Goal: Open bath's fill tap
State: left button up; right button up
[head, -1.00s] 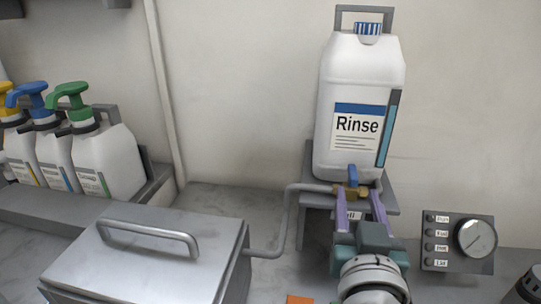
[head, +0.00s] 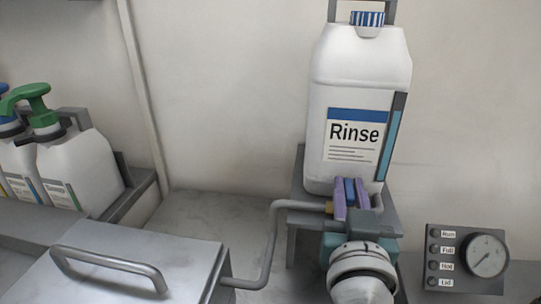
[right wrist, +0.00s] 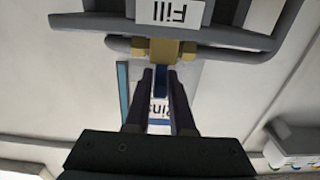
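The fill tap has a blue lever (head: 350,191) on a brass body (right wrist: 163,50), below the white Rinse bottle (head: 352,105). The lever stands upright in the head view. My right gripper (head: 351,198) has its two purple fingers closed on either side of the lever. In the right wrist view, the blue lever (right wrist: 160,80) also sits between the dark fingertips, and the Fill label (right wrist: 171,13) is by the brass body. The steel bath (head: 125,262) with its handled lid is at lower left. My left gripper is not in view.
A grey pipe (head: 270,245) runs from the tap to the bath. The bottle stands on a grey shelf (head: 297,190). A panel (head: 467,258) with labelled buttons and a dial is at right. Pump bottles (head: 70,165) stand at left.

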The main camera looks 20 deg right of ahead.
grip_shut()
